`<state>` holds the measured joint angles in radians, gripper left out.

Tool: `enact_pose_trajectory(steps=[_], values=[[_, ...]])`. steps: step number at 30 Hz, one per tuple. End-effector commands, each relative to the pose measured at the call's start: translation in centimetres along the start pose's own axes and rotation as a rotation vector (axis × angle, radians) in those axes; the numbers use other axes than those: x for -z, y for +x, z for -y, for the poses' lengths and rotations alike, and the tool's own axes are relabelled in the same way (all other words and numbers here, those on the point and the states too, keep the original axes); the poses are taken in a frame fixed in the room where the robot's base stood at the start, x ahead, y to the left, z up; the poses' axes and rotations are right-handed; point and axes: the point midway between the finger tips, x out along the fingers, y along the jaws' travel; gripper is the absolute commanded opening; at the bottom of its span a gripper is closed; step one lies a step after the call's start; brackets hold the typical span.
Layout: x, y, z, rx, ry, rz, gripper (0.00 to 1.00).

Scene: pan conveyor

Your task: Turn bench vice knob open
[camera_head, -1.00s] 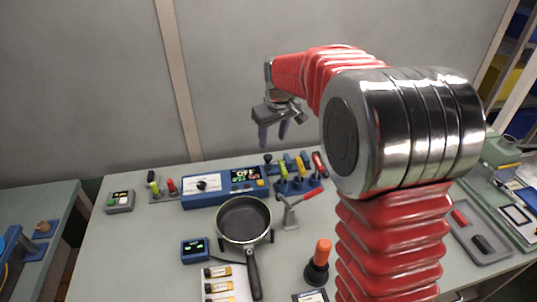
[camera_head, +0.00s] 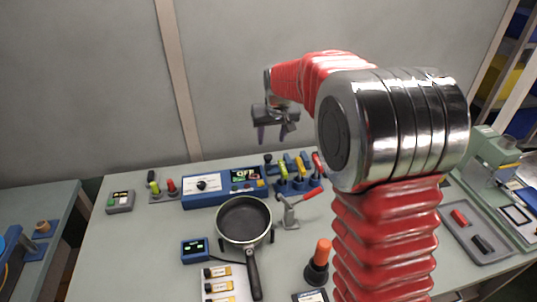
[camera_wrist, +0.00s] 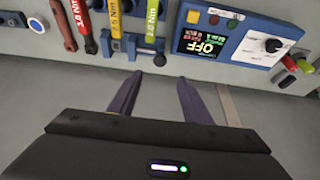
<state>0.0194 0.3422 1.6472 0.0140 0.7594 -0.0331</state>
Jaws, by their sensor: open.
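I cannot make out a bench vice or its knob for certain in either view. My gripper (camera_head: 271,135) is in the air above the back of the workbench (camera_head: 130,250), near the wall. Its two dark purple fingers are apart, with nothing between them. They also show apart in the wrist view (camera_wrist: 159,82). Past the fingertips in that view is a blue control box (camera_wrist: 250,30) with a black knob (camera_wrist: 273,45) and a display reading OFF. The box also stands at the bench's back in the head view (camera_head: 222,189). My arm hides part of the bench's right side.
A rack of coloured torque tools (camera_head: 295,180) stands right of the box. A pan (camera_head: 243,218), a red-handled clamp (camera_head: 292,212) and an orange-topped tool (camera_head: 318,262) occupy the middle. A grey tray (camera_head: 478,235) lies right. Space above the bench is open.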

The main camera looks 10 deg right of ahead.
Motion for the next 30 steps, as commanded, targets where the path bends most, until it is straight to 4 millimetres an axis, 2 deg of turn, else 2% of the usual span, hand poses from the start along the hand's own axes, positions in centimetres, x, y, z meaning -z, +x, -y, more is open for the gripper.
enact_pose_trajectory(steps=[18, 24, 30], values=[[-0.1, 9.3, 0.0, 0.0, -0.001, 0.003, 0.45], [0.0, 11.2, 0.0, 0.0, -0.001, 0.001, 0.45], [0.0, 11.8, 0.0, 0.0, -0.001, 0.0, 0.45]])
